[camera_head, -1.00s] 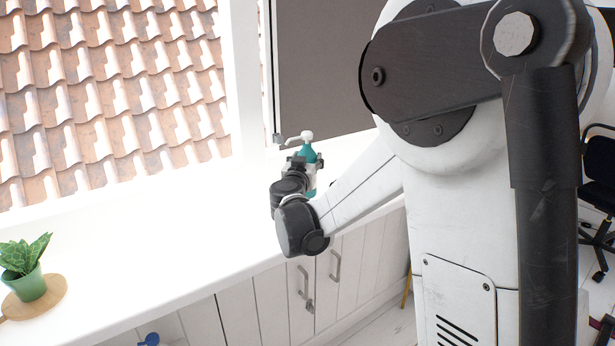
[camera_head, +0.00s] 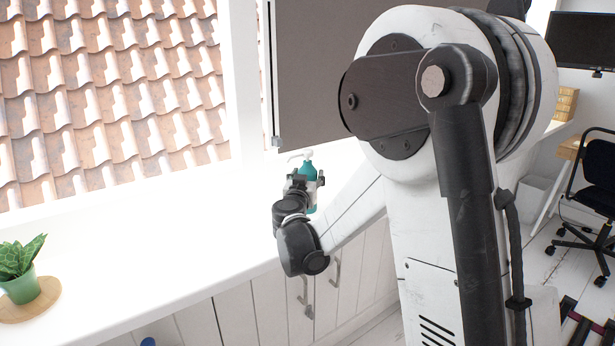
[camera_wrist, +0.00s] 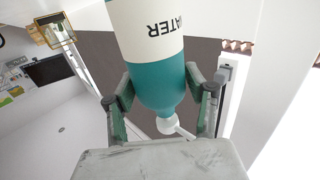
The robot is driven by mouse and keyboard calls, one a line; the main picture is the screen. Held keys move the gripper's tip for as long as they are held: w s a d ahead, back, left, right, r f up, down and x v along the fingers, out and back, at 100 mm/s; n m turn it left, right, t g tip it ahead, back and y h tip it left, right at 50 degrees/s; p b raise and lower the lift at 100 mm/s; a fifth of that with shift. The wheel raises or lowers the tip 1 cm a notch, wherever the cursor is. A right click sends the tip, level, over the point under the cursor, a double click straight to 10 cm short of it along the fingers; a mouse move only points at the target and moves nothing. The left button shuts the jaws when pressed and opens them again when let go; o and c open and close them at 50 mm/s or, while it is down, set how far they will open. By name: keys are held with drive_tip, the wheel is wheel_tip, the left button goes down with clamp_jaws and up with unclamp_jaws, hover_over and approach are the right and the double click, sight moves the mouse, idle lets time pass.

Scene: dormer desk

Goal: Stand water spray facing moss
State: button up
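The water spray (camera_head: 308,170) is a teal bottle with a white pump head and a white label. In the wrist view the water spray (camera_wrist: 158,72) appears upside down, reading WATER, between the two fingers. My gripper (camera_head: 306,182) is closed around its sides; it also shows in the wrist view (camera_wrist: 162,92). In the head view the bottle is upright, with its nozzle pointing left. I cannot tell whether its base touches the white counter (camera_head: 180,258). No moss can be made out; a leafy green plant (camera_head: 20,258) stands in a pot at the far left.
The plant's pot sits on a round wooden board (camera_head: 42,300). The counter between plant and bottle is clear. A dark panel (camera_head: 318,75) stands behind the bottle beside the window. Cabinet doors (camera_head: 250,310) are below the counter. An office chair (camera_head: 595,190) is at the right.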

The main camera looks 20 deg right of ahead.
drive_tip(key=shift+o, duration=0.9)
drive_tip(key=shift+r, duration=0.1)
